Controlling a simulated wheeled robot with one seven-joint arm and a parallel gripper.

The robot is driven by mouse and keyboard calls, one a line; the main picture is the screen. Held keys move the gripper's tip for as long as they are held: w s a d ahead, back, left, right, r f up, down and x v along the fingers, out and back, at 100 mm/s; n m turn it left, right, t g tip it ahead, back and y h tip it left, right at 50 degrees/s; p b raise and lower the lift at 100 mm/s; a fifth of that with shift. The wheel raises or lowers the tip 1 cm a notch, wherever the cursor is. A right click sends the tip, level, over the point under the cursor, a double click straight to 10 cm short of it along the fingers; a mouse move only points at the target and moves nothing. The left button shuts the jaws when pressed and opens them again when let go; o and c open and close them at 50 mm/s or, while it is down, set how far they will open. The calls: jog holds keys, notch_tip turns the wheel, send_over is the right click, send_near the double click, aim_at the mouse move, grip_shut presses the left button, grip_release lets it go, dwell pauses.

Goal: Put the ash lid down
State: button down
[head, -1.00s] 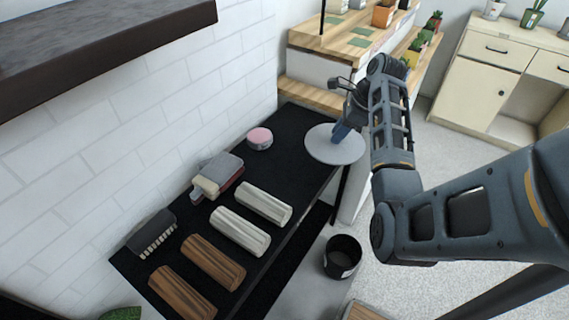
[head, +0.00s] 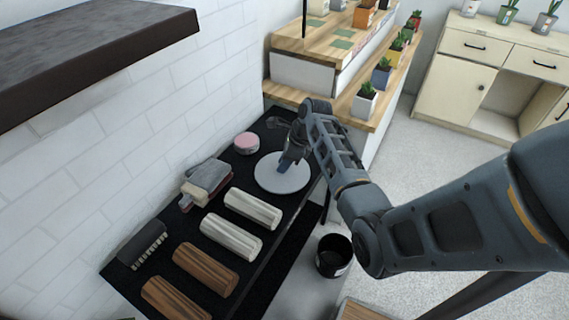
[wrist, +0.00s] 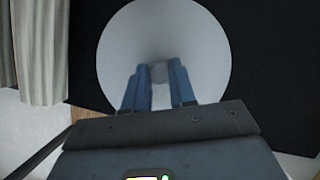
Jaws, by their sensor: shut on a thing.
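The ash lid is a pale grey round disc (head: 283,174) over the far end of the black bench in the head view. In the wrist view the lid (wrist: 163,35) fills the upper middle, with a small round knob (wrist: 159,73) at its centre. My gripper (head: 287,163) is shut on the lid from above, its blue fingers (wrist: 160,78) on either side of the knob. The lid looks level and at or just above the bench top; I cannot tell whether it touches.
The black bench (head: 188,229) also holds a pink round tin (head: 247,143), a grey cloth (head: 207,175), a brush (head: 142,244), and several white and brown logs (head: 206,269). A black bucket (head: 333,256) stands below. Wooden steps with plants (head: 365,101) rise behind the bench.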

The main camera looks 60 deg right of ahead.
jog(key=shift+f, duration=0.4)
jog(key=c, duration=0.9)
grip_release()
jog(key=shift+f, duration=0.1)
jog(key=v, duration=1.2)
jog(key=shift+d, duration=0.1)
jog(key=shift+s, duration=0.1)
